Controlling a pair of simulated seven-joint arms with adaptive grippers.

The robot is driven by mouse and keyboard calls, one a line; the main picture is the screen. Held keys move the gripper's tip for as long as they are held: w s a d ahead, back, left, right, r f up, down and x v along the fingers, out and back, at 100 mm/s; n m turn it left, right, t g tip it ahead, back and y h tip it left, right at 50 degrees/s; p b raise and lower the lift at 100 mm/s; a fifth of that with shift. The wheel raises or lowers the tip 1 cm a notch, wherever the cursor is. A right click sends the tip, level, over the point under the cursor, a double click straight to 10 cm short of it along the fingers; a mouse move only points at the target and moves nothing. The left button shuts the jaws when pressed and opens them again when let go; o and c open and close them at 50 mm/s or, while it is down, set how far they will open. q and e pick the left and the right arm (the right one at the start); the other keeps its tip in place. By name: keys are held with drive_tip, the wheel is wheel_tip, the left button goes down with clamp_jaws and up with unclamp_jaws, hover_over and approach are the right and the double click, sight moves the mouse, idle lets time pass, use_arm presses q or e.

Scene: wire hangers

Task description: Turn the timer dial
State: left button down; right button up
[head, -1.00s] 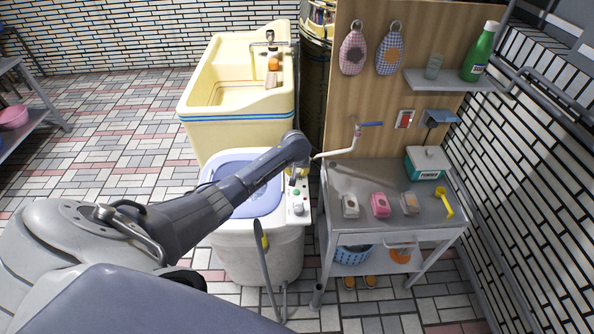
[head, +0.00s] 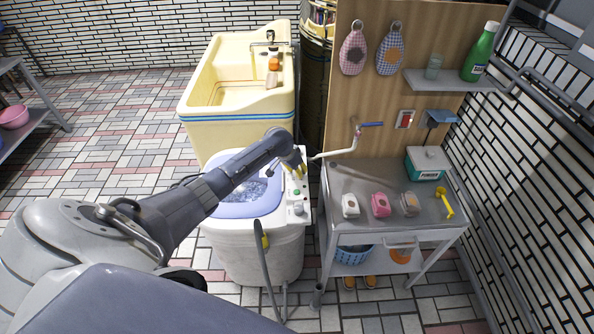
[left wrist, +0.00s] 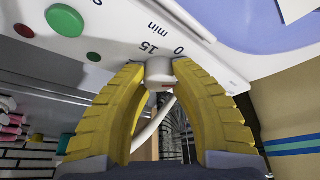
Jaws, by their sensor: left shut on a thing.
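The timer dial (left wrist: 159,74) is a small white knob with a red mark, in the left wrist view. It sits on the white control panel (left wrist: 120,25) by the printed 0, 15 and "min". My left gripper (left wrist: 160,68) has its yellow fingers on both sides of the dial and is shut on it. In the head view my left gripper (head: 294,165) is at the back end of the washing machine's panel (head: 298,208), and the dial is hard to make out there. My right gripper is not in view.
The washing machine's open tub (head: 252,193) holds water, below my left arm. A green button (left wrist: 65,20) and a red one lie along the panel. A water pipe (head: 345,148) reaches close to my gripper from the right. A metal cart (head: 385,222) stands to the right.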

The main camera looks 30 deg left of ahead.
use_arm(q)
drive_tip(key=shift+w+r, duration=0.1)
idle(0.3)
drive_tip(key=c, duration=1)
unclamp_jaws()
drive_tip(key=shift+o, duration=0.2)
drive_tip(key=v, duration=1.2)
